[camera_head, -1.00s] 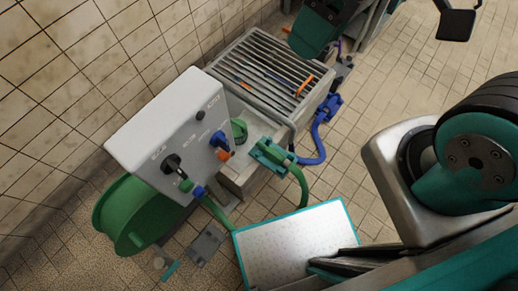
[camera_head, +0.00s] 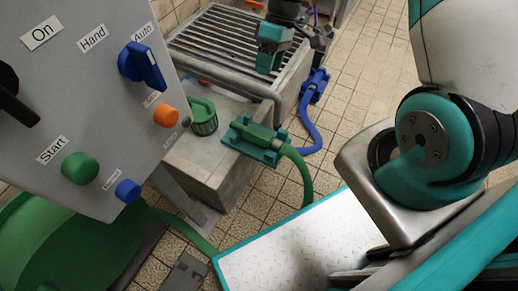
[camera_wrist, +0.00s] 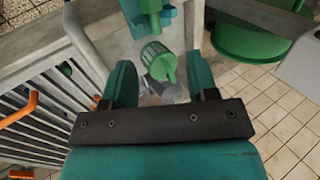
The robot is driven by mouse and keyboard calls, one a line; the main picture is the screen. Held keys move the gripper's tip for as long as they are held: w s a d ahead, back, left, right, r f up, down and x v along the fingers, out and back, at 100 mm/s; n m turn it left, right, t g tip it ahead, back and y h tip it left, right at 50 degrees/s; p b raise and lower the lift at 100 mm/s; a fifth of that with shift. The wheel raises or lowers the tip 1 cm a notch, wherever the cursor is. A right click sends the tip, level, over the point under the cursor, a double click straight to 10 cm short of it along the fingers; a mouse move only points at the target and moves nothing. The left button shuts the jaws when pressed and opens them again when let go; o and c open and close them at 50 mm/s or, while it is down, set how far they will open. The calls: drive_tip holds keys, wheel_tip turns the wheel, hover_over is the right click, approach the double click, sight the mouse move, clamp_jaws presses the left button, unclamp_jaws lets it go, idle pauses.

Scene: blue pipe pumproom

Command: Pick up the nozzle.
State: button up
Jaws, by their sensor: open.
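A green nozzle (camera_head: 258,138) on the end of a green hose lies in a teal cradle (camera_head: 232,138) at the edge of the grey basin. In the wrist view the green nozzle (camera_wrist: 150,8) is partly cut off at the top edge, in the teal cradle (camera_wrist: 168,14). My gripper (camera_head: 268,66) hangs beyond the cradle, near the slatted grate, apart from the nozzle. In the wrist view my gripper (camera_wrist: 162,82) has its two teal fingers wide apart, with nothing held between them.
A green ribbed strainer (camera_head: 203,117) stands in the basin (camera_head: 215,165), left of the cradle. The control box (camera_head: 75,90) fills the left. A blue hose (camera_head: 310,125) runs beside the slatted grate (camera_head: 225,40). Orange-handled tools (camera_wrist: 22,108) lie on the grate.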

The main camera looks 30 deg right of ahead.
wheel_tip(320, 180, down, 4)
drive_tip(key=b, duration=0.6)
approach(256, 129)
drive_tip(key=x, duration=0.4)
drive_tip(key=shift+w+f, duration=0.15)
drive_tip(key=shift+f, duration=0.4)
drive_tip(key=b+x, duration=0.3)
drive_tip(key=x, duration=0.2)
drive_tip(key=shift+s+a+f, duration=0.15)
drive_tip(key=shift+s+f, duration=0.1)
drive_tip(key=shift+r, duration=0.1)
drive_tip(key=c, duration=0.8)
